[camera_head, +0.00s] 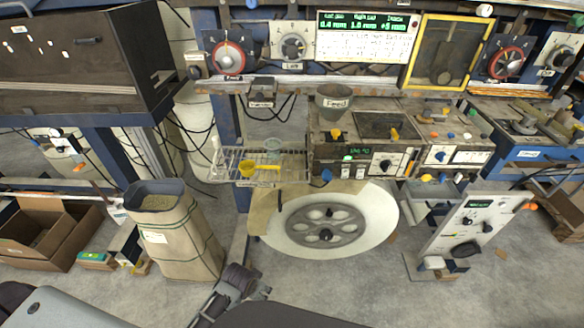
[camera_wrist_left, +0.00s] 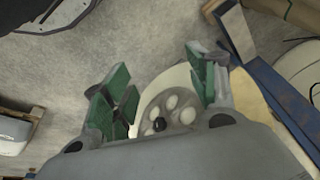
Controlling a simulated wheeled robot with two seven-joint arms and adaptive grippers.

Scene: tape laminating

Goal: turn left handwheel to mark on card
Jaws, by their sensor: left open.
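The gripper is well below and away from the handwheel. My right gripper is not seen.
A knob labelled Left (camera_head: 293,46) is beside the dial. A similar red-rimmed wheel (camera_head: 506,62) is at upper right. The wire shelf (camera_head: 232,160), the Feed funnel (camera_head: 334,100), the control box (camera_head: 350,150) and the large disc (camera_head: 378,220) jut out below the dials.

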